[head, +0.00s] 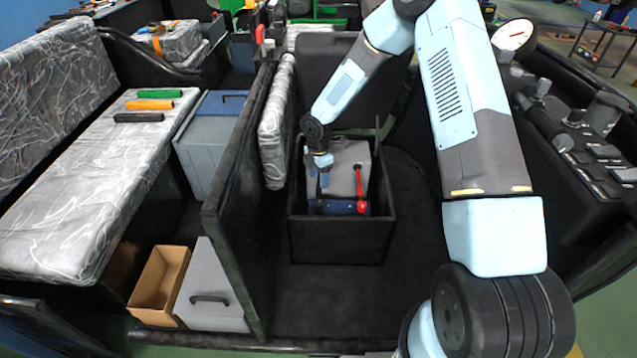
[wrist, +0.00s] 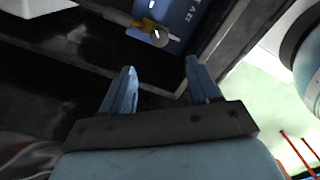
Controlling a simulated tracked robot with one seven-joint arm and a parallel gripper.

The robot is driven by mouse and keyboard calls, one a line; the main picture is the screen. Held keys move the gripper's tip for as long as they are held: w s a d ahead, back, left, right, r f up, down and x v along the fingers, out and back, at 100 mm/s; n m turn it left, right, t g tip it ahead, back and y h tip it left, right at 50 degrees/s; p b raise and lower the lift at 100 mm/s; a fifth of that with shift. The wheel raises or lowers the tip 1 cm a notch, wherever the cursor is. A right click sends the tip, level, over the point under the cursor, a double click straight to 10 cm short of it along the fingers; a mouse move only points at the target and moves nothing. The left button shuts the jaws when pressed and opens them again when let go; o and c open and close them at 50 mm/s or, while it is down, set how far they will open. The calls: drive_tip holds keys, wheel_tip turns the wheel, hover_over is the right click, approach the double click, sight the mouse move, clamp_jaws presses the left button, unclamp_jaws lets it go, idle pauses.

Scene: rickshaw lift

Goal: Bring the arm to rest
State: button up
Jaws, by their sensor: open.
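My arm reaches from the lower right over to the black open-topped box in the middle of the head view. My gripper (head: 322,178) points down at the left part of this box, in front of the grey unit inside. In the wrist view its two blue fingers (wrist: 160,82) stand apart with nothing between them. A blue panel (wrist: 178,18) with a yellow and silver fitting lies beyond the fingertips. I cannot tell whether a finger touches anything.
The black box (head: 335,240) has raised walls close around the gripper. A red-handled lever (head: 360,188) stands to its right. A tall dark partition (head: 238,210) and a wrapped seat back (head: 276,130) are on the left. A control console (head: 580,150) is at the right.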

drive_tip(key=shift+r, duration=0.1)
idle(0.4)
drive_tip(key=s+d+r+m+t+h, duration=0.15)
drive_tip(key=d+r+m, duration=0.3)
drive_tip(key=r, duration=0.55)
drive_tip(key=s+d+r+m, duration=0.3)
drive_tip(key=d+r, duration=0.2)
drive_tip(key=r, duration=0.5)
drive_tip(key=s+d+r+m+t+h, duration=0.1)
drive_tip(key=s+d+r+m, duration=0.3)
drive_tip(key=r, duration=0.7)
drive_tip(key=s+d+r+m+t, duration=0.1)
drive_tip(key=s+d+r+m, duration=0.2)
drive_tip(key=s, duration=0.5)
drive_tip(key=s+d+r+m+t+y, duration=0.1)
drive_tip(key=s+d+r+m, duration=0.2)
drive_tip(key=s+r+m, duration=0.2)
drive_tip(key=s+d+r+m+t+y, duration=0.1)
drive_tip(key=s+d+r+m, duration=0.2)
drive_tip(key=s, duration=0.9)
wheel_tip(320, 180, up, 4)
drive_tip(key=shift+s+f+m, duration=0.1)
drive_tip(key=shift+s+m, duration=0.1)
drive_tip(key=shift+m, duration=0.85)
